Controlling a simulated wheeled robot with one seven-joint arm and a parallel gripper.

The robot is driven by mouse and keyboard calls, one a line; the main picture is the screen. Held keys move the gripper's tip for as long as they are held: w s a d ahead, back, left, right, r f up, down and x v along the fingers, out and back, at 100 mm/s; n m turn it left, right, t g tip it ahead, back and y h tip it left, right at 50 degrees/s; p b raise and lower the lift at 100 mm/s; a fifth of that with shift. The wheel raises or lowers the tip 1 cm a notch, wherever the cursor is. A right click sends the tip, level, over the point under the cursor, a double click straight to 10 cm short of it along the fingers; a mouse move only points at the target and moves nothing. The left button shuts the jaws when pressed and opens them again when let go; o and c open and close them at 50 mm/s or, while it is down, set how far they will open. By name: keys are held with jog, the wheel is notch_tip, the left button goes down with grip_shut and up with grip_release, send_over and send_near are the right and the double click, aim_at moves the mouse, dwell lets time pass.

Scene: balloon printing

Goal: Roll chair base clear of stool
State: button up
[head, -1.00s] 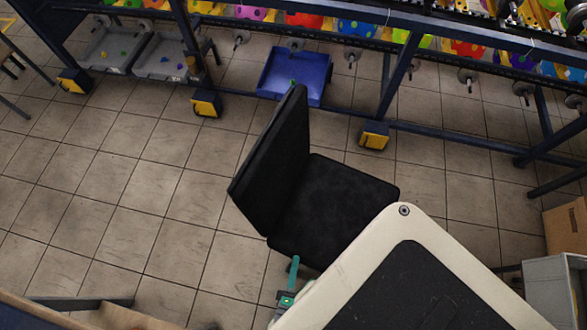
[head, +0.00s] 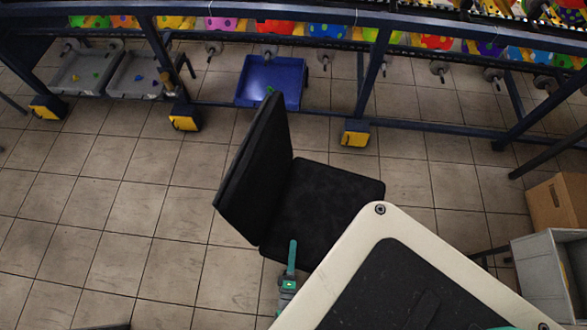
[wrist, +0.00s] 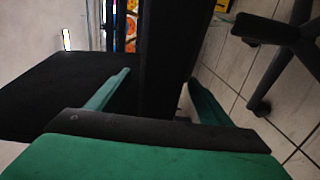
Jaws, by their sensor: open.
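The black chair (head: 325,207) stands on the tiled floor in the middle of the head view, with its backrest (head: 255,170) on the left of the seat. My green gripper (head: 292,246) is at the seat's near edge, partly behind my own pale body panel. In the wrist view its open fingers (wrist: 158,88) lie either side of a dark slab (wrist: 165,60), which looks like the seat seen edge-on; contact cannot be told. Dark base legs with casters (wrist: 260,105) show at the right there. The head view hides the base under the seat. I cannot make out a stool.
A dark blue rack (head: 420,127) with yellow-cased feet (head: 355,138) runs behind the chair. A blue bin (head: 248,92) and grey trays (head: 85,70) sit under it. A cardboard box (head: 557,203) and grey bin (head: 545,265) stand at right. The floor left of the chair is open.

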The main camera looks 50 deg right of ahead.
jog(key=shift+x, duration=1.35)
grip_shut()
